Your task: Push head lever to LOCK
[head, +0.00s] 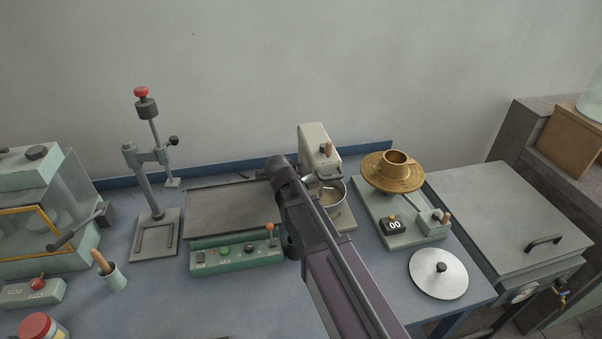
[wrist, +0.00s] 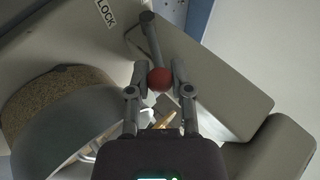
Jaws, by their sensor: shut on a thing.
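The stand mixer (head: 318,142) is pale grey, at the back middle of the bench, with a metal bowl (head: 338,200) under its head. My arm crosses in front of its left side, and the lever and my fingers are hidden in the head view. In the wrist view the head lever (wrist: 150,38) is a grey rod with a red ball knob (wrist: 160,79). My gripper (wrist: 159,74) is shut on the knob, with one finger on each side. The LOCK label (wrist: 105,12) sits on the mixer at upper left, left of the lever's far end.
A press stand (head: 148,175) and a tray unit with a green control panel (head: 235,258) stand to the left. A brass-topped device (head: 405,240) and a round metal lid (head: 438,274) lie to the right. A grey lidded chest (head: 510,220) stands beyond the bench's right end.

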